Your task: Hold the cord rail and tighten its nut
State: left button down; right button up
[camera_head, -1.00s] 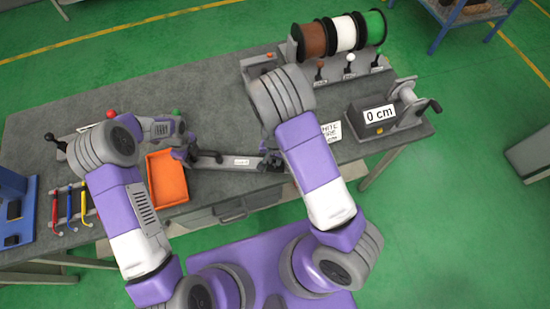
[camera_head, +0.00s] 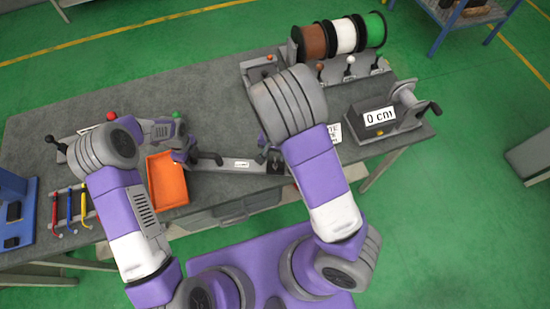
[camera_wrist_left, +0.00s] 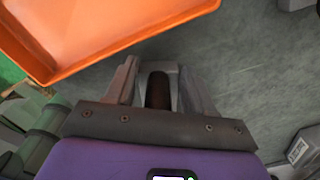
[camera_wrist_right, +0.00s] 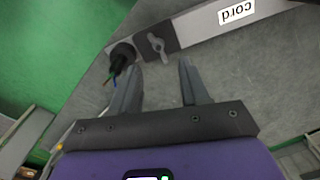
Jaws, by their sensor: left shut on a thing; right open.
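The cord rail (camera_head: 225,162) is a grey bar with a white label, lying along the front of the table. It also shows in the right wrist view (camera_wrist_right: 205,25). A grey wing nut (camera_wrist_right: 157,46) sits on a dark block at its end, with a black cord end and thin coloured wires beside it. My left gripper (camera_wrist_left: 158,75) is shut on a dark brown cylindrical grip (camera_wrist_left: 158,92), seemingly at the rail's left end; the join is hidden. My right gripper (camera_wrist_right: 154,66) is open and empty, its fingers below the nut in the right wrist view, apart from it.
An orange tray (camera_head: 168,198) lies left of the rail. Wire spools (camera_head: 340,34) and small levers stand at the back right, with a crank box reading 0 cm (camera_head: 372,117) to the right. Coloured-handled tools (camera_head: 70,207) lie at the left.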

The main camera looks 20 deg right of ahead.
notch_tip(320, 180, up, 6)
jog(key=shift+f, duration=0.15)
dwell(0.3)
pick_arm(q)
jog(key=shift+c, duration=1.6)
grip_release()
